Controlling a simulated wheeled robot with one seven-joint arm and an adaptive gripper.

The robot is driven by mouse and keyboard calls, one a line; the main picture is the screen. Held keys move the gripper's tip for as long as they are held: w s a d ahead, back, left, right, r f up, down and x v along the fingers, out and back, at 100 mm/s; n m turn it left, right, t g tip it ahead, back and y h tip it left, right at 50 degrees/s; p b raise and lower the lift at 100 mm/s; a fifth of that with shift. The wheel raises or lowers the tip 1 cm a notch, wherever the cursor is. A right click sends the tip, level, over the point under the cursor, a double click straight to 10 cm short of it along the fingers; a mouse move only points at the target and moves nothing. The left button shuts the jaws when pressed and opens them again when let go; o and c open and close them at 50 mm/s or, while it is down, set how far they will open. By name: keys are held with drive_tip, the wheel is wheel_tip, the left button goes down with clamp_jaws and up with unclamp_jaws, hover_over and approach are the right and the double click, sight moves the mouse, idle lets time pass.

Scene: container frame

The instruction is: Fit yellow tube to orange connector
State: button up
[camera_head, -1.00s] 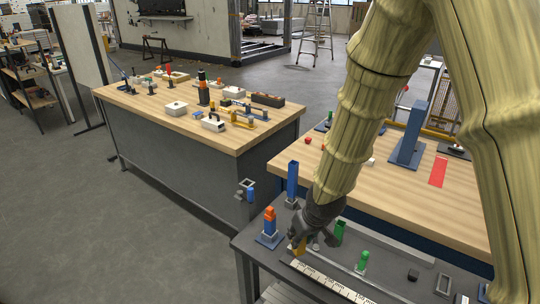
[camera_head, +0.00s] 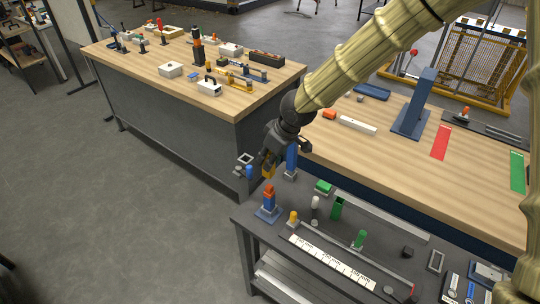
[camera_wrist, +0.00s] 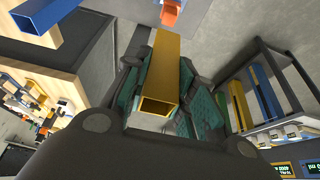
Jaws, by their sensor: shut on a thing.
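My gripper (camera_head: 268,165) is shut on the yellow tube (camera_head: 268,171) and holds it in the air above the grey bench. In the wrist view the yellow tube (camera_wrist: 163,75) is a square hollow tube between the finger pads, with one open end facing the camera. The orange connector (camera_head: 269,190) is a stepped orange piece on top of a blue block with a blue base (camera_head: 267,213), at the bench's left end. The tube is above the connector in the head view, apart from it. In the wrist view the orange connector (camera_wrist: 171,12) shows at the top edge, partly cut off.
A tall blue tube (camera_head: 292,160) stands just behind, close to my gripper. A small yellow connector (camera_head: 293,218), a white-topped peg (camera_head: 315,204), a green tube (camera_head: 338,208) and a green connector (camera_head: 361,238) stand to the right. A white ruler strip (camera_head: 330,262) lies along the bench front.

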sight(273, 172)
drive_tip(key=shift+f+b, duration=1.7)
drive_tip(key=shift+f, duration=0.8)
drive_tip(key=shift+d, duration=0.1)
drive_tip(key=shift+f+b, duration=0.65)
drive_tip(key=shift+f, duration=0.9)
idle(1.0)
drive_tip(key=o, duration=1.7)
drive_tip(key=shift+c, duration=0.2)
drive_tip(key=shift+r, duration=0.1)
wheel_tip(273, 172, up, 7)
drive_tip(key=p, duration=0.5)
